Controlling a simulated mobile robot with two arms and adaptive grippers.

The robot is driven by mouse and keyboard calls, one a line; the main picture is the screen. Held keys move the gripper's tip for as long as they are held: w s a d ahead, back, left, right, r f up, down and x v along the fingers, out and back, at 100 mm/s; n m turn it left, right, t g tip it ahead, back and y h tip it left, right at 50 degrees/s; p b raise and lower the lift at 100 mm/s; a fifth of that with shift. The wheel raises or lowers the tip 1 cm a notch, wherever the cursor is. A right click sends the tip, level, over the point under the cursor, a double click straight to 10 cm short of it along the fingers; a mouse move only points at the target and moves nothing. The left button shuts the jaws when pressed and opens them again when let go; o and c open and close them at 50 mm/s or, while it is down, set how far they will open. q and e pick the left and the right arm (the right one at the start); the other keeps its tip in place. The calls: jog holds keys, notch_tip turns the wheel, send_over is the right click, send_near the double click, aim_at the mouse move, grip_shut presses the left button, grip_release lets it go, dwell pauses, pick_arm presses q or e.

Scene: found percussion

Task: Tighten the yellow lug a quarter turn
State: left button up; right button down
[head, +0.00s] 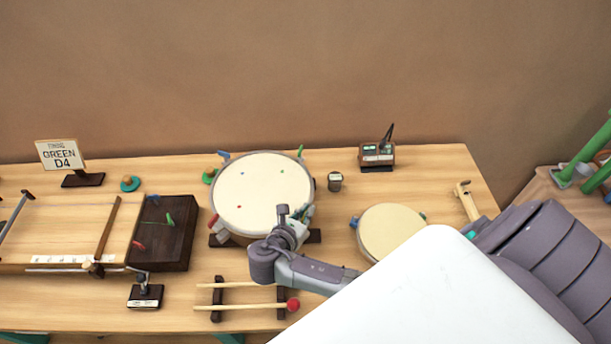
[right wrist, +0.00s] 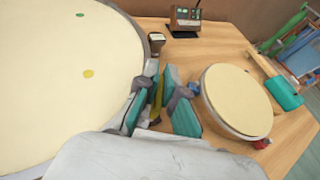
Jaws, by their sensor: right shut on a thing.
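The large cream drum (head: 262,185) lies flat in a dark stand, with coloured lugs around its rim and coloured dots on its head. My right gripper (head: 300,219) is at the drum's near right rim. In the right wrist view, its teal-padded fingers (right wrist: 157,106) are shut on the yellow lug (right wrist: 156,108), beside the rim. In the head view the gripper hides the yellow lug. My left gripper is in neither view.
A smaller drum (head: 390,232) stands to the right. A dark cup (head: 335,181) and a meter box (head: 377,154) stand behind. Mallets (head: 245,307) lie on a rack in front. A stringed board (head: 75,228) and a "GREEN D4" sign (head: 60,155) are at left.

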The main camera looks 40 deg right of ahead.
jog(key=c, duration=1.3)
grip_release()
jog(key=shift+d, duration=0.1)
jog(key=shift+s+a+r, duration=0.15)
jog(key=shift+a, duration=0.25)
jog(key=v, duration=1.1)
jog(key=shift+s, duration=0.15)
